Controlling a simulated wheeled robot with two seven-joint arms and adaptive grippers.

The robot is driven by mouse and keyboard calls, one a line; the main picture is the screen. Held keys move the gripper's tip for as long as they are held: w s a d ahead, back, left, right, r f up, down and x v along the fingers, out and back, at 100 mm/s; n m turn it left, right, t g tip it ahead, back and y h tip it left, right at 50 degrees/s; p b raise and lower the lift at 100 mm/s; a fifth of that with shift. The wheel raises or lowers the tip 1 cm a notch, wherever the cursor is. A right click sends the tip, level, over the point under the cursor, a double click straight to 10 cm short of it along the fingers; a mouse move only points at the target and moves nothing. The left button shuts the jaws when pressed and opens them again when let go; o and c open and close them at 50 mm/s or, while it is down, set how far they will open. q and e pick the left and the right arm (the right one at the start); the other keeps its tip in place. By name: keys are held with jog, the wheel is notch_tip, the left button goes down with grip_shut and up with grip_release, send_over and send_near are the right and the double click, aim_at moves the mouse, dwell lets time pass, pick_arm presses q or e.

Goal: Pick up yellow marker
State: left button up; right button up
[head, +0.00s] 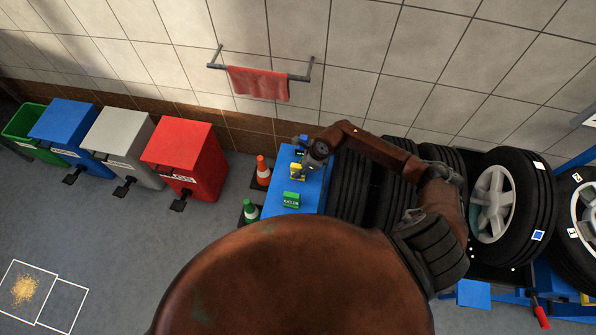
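A small yellow marker (296,169) sits on the blue tabletop (312,192), near its left edge. My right gripper (304,164) is at the marker's upper right, very close to it. At this size I cannot tell whether the fingers touch the marker, or whether they are open or shut. A green marker (291,200) with pale lettering stands nearer on the same tabletop. My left gripper is not in view.
Red (184,158), grey and blue bins line the wall at left. A red towel hangs above.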

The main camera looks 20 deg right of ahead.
grip_shut()
